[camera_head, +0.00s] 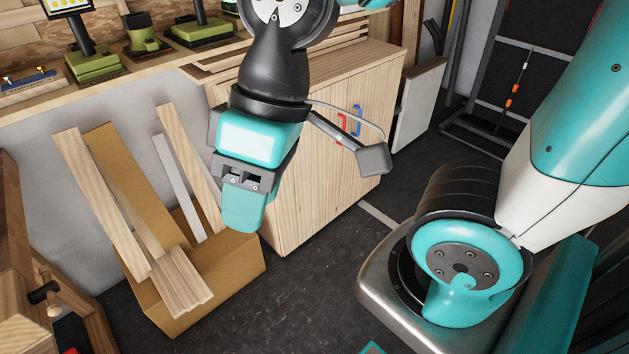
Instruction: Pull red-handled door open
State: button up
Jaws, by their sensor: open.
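The light wooden cabinet (300,205) stands under the bench, and its doors look shut. The red handle (341,128) is on the front, just left of the blue handle (356,114). A grey bracket and cable on my arm pass close to the red handle in the picture and partly cover it. My gripper (243,208) is teal and black, points downward, and appears left of the red handle, apart from it. It is open and holds nothing that I can see; its fingers overlap in this view. My arm hides part of the cabinet's left side.
A cardboard box (235,262) with several wooden planks stands left of the cabinet. Green tools (145,40) stand on the workbench above. A white panel (420,105) leans right of the cabinet. The dark floor (305,300) in front is clear.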

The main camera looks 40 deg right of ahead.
aim_at(307, 199)
jog(key=k, duration=0.5)
jog(key=z, duration=0.8)
jog(key=i, duration=1.05)
jog(key=u, duration=0.15)
